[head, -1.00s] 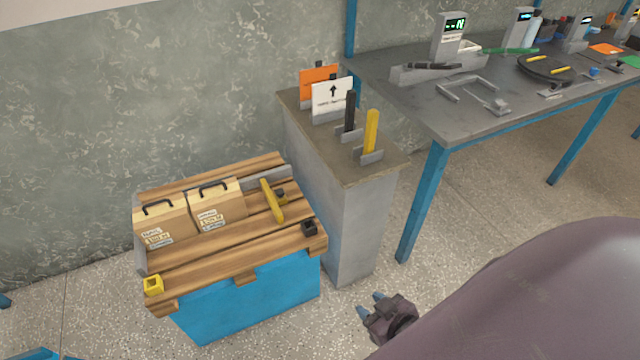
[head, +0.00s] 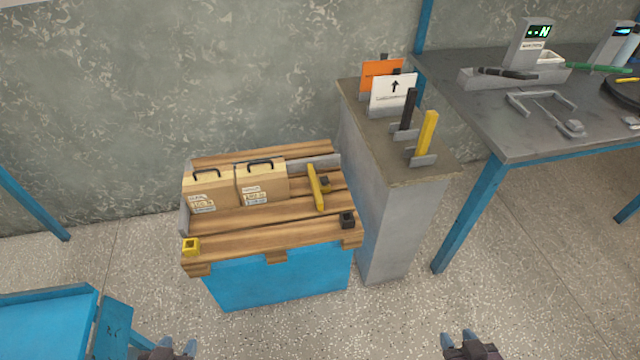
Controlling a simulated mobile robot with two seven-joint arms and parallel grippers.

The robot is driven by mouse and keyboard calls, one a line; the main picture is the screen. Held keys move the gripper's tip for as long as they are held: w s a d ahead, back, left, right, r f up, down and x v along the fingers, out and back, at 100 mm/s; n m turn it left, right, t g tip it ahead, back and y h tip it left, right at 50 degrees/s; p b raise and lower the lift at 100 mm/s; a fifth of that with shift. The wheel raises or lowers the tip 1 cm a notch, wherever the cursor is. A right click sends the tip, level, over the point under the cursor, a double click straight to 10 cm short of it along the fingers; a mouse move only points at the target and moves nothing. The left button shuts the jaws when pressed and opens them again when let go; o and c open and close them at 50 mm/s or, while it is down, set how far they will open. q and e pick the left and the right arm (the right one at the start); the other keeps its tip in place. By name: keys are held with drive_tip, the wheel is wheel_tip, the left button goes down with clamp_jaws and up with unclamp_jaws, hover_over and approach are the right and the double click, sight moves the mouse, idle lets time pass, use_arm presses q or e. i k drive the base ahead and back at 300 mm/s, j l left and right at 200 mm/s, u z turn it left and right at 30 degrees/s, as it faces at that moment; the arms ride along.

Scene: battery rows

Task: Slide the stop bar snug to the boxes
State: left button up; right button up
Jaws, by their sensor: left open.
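Two cardboard boxes with black handles, the left box (head: 208,184) and the right box (head: 268,181), stand side by side on a slatted wooden top (head: 270,229). The yellow stop bar (head: 315,188) with a dark knob sits to their right, with a visible gap between it and the right box. My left gripper (head: 178,347) is open at the bottom edge, below and left of the pallet, and partly cut off. My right gripper (head: 459,340) is open at the bottom right, away from the bar. Both are empty.
A blue base (head: 280,280) carries the wooden top, which has a yellow block (head: 191,246) and a black block (head: 347,220) at its front corners. A grey stand (head: 390,215) with cards and bars stands close on the right. A workbench (head: 510,125) is beyond.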

sight(323, 186)
drive_tip(key=i+j+u, duration=0.1)
drive_tip(key=i+u, duration=0.6)
drive_tip(key=u, duration=0.15)
